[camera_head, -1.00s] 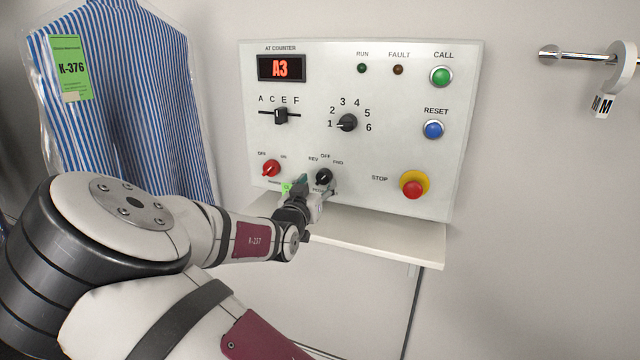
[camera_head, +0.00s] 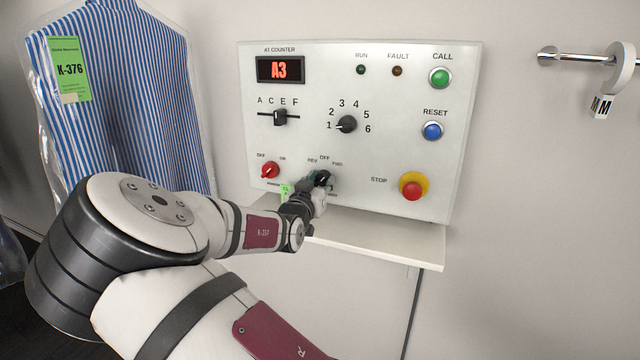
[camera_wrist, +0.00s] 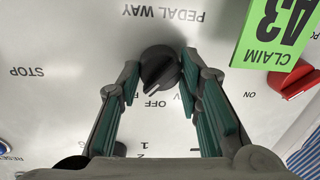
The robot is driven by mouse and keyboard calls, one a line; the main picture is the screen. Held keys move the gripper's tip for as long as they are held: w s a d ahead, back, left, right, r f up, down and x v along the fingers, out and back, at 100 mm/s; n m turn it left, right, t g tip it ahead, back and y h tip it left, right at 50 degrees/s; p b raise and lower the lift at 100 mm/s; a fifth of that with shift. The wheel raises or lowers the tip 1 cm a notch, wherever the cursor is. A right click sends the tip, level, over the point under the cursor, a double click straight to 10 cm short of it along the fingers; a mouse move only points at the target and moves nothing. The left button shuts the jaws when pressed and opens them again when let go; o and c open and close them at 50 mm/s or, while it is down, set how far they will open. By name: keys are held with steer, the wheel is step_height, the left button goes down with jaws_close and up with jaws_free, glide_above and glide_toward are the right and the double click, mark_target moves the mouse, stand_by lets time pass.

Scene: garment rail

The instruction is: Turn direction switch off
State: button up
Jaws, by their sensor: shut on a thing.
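The direction switch (camera_head: 322,177) is a round black knob low on the white panel, under the labels REV, OFF and FWD. In the wrist view the knob (camera_wrist: 159,68) appears upside down, with the OFF label just below it. Its pale pointer mark seems to lean toward the lower left, between OFF and the FWD side; the exact position is hard to tell. My gripper (camera_wrist: 160,75) has its green-padded fingers on both sides of the knob, shut on it. In the head view my gripper (camera_head: 318,190) partly covers the knob's lower side.
A green claim tag (camera_wrist: 275,30) is close beside one finger. A red off/on switch (camera_head: 270,170) is left of the knob. The red stop button (camera_head: 412,190) is to the right. A white shelf (camera_head: 390,243) lies below the panel. A bagged striped shirt (camera_head: 120,90) hangs left.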

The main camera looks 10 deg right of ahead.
steer(key=n+p, duration=0.2)
steer(key=n, duration=0.1)
steer(key=shift+r, duration=0.1)
steer(key=shift+n+p, duration=0.4)
steer(key=shift+n, duration=1.7)
steer(key=shift+g, duration=0.3)
steer(key=o, duration=1.2)
steer(key=shift+c, duration=0.2)
steer(key=v, duration=1.2)
